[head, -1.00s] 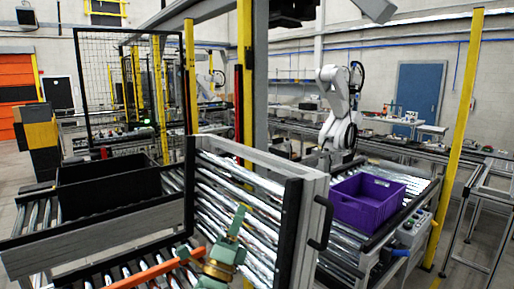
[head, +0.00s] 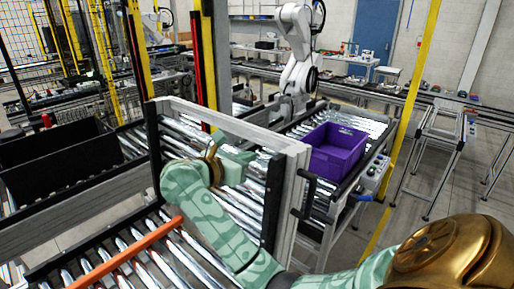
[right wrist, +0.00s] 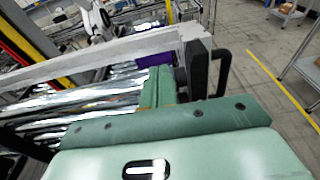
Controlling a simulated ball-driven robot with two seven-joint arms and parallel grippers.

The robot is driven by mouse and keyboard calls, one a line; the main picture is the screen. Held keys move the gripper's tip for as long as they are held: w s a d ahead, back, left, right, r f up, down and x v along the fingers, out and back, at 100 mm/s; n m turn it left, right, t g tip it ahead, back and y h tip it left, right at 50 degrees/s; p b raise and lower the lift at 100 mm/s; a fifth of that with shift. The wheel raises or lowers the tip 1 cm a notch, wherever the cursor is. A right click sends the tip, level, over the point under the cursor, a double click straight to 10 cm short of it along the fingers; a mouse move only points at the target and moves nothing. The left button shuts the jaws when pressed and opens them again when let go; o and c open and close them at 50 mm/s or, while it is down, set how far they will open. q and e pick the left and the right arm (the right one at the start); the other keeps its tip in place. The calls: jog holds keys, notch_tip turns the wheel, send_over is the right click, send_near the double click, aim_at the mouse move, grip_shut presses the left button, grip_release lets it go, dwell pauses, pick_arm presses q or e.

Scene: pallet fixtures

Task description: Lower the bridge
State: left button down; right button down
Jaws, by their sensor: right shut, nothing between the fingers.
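The bridge (head: 285,142) is a raised roller section in a grey frame with black side posts, standing upright between the conveyors. Its black handle (head: 309,193) sticks out on the right side. My right gripper (head: 236,164) is in front of the bridge's rollers, left of the handle, shut and empty. In the right wrist view the gripper (right wrist: 158,86) points toward the bridge's top bar (right wrist: 100,57), and the handle (right wrist: 222,70) stands to its right, apart from the fingers. Whether the gripper touches the bridge I cannot tell. My left gripper is out of view.
A purple crate (head: 338,150) sits on the conveyor behind the bridge. A black bin (head: 60,175) is on the left conveyor. An orange bar (head: 125,256) crosses the near rollers. A control box (head: 374,174) and yellow post (head: 405,130) stand at right. Floor is open beyond.

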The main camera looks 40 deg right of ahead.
aim_at(265, 152)
jog(key=p+x, duration=0.1)
jog(key=x, duration=0.2)
jog(key=shift+s+d+r, duration=0.1)
jog(key=shift+s+d, duration=0.05)
jog(key=shift+d, duration=0.25)
jog(key=shift+d+f, duration=0.2)
jog(key=shift+d, duration=0.1)
